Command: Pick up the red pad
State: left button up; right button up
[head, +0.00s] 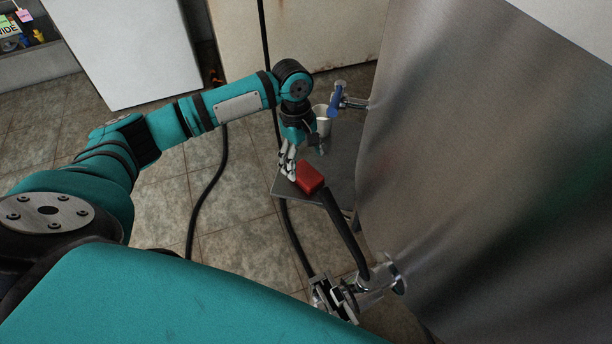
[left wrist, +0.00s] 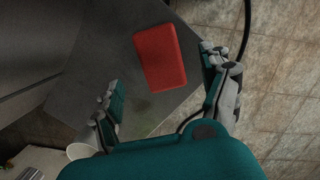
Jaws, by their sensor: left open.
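The red pad (head: 310,177) lies on a small grey stand (head: 344,152) beside the metal tank. In the left wrist view the pad (left wrist: 160,58) shows as a plain red block on the grey top, with nothing on it. My left gripper (head: 303,158) is just above the pad, pointing down, with its fingers spread. In the left wrist view its two fingers stand to either side of the pad, with visible gaps. No contact with the pad can be made out.
A white cup (head: 323,120) stands close behind my left gripper, under a blue-handled tap (head: 336,99). The large steel tank (head: 480,170) fills the right side. Tiled floor is at left.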

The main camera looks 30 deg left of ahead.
aim_at(306, 173)
pick_arm(q)
jog(key=f, duration=0.3)
jog(key=d+f, duration=0.1)
jog(key=shift+s+f, duration=0.25)
jog(key=shift+s, duration=0.05)
jog(key=shift+f, duration=0.1)
pick_arm(e)
jog(key=shift+s+d+f, duration=0.1)
jog(key=shift+s+d, duration=0.1)
jog(key=shift+s, duration=0.7)
pick_arm(q)
jog(key=shift+f+p, duration=0.2)
jog(key=shift+p, duration=0.25)
pick_arm(e)
jog(key=shift+s+r, duration=0.1)
jog(key=shift+r, duration=0.35)
jog(key=shift+s, duration=0.1)
pick_arm(q)
jog(key=c, duration=1.1)
pick_arm(e)
jog(key=shift+a, duration=0.1)
pick_arm(q)
jog(key=shift+c, duration=0.2)
